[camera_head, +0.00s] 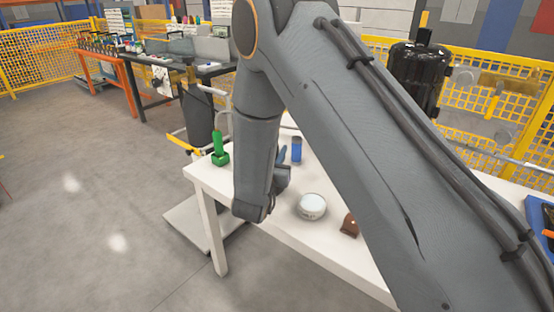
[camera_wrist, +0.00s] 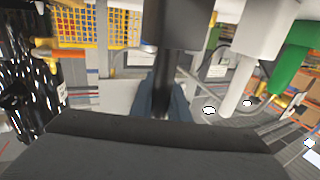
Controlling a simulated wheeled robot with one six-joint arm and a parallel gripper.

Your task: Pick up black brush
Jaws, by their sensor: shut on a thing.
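In the wrist view my gripper (camera_wrist: 163,100) has its two blue-grey fingers shut on a dark, upright thing, the black brush (camera_wrist: 177,25). The brush's wide dark part fills the top middle of that view, and its narrower part runs down between the fingers. In the head view my arm covers most of the gripper. Only a bit of blue finger (camera_head: 282,154) shows beside my wrist, over the white table (camera_head: 204,205). The brush is hidden there.
On the white table stand a green tool (camera_head: 220,150), a blue cylinder (camera_head: 297,150), a round white tin (camera_head: 312,206) and a brown object (camera_head: 349,225). A black tank (camera_head: 418,75) and yellow fencing are behind. Open floor lies at left.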

